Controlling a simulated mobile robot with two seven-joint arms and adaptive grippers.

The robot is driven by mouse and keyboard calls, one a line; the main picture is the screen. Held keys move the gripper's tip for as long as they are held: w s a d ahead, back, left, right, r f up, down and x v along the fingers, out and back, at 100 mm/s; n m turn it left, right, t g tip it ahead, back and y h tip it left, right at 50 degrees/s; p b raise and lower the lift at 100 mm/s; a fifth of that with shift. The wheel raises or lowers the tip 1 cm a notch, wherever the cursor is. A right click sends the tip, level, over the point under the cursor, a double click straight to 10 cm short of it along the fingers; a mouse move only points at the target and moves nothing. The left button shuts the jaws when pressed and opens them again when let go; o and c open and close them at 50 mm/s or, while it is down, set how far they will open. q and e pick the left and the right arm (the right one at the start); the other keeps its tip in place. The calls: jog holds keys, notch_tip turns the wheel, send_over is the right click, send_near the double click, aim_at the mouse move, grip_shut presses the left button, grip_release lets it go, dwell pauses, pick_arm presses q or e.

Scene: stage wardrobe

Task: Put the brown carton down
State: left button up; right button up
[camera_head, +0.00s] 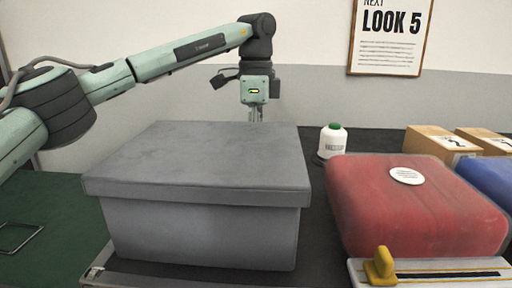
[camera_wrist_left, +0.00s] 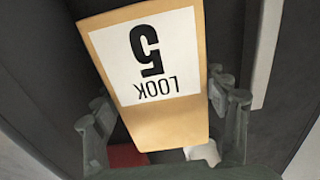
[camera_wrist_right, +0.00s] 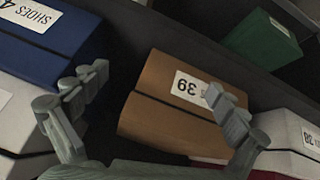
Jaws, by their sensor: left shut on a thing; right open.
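The brown carton (camera_wrist_left: 195,40) shows in the left wrist view, with a white label reading LOOK 5. My left gripper (camera_head: 255,113) is shut on it, one finger at each side. In the head view the gripper points down behind the large grey lidded box (camera_head: 200,165), which hides its lower end and the carton. I cannot tell whether the carton touches the surface beneath. My right gripper (camera_wrist_right: 155,88) is open and empty in the right wrist view, over another brown box (camera_wrist_right: 150,115) labelled 39. It is outside the head view.
A red case (camera_head: 410,210) stands right of the grey box, with a blue one (camera_head: 490,180) beyond. A white bottle with a green cap (camera_head: 332,140) stands behind, with two tan cartons (camera_head: 440,140) at right. A dark blue shoe box (camera_wrist_right: 50,50) lies beside the box labelled 39.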

pick_arm(q)
jog(key=shift+f, duration=0.1)
jog(key=o, duration=1.3)
jog(key=shift+c, duration=0.2)
jog(key=shift+o, duration=1.4)
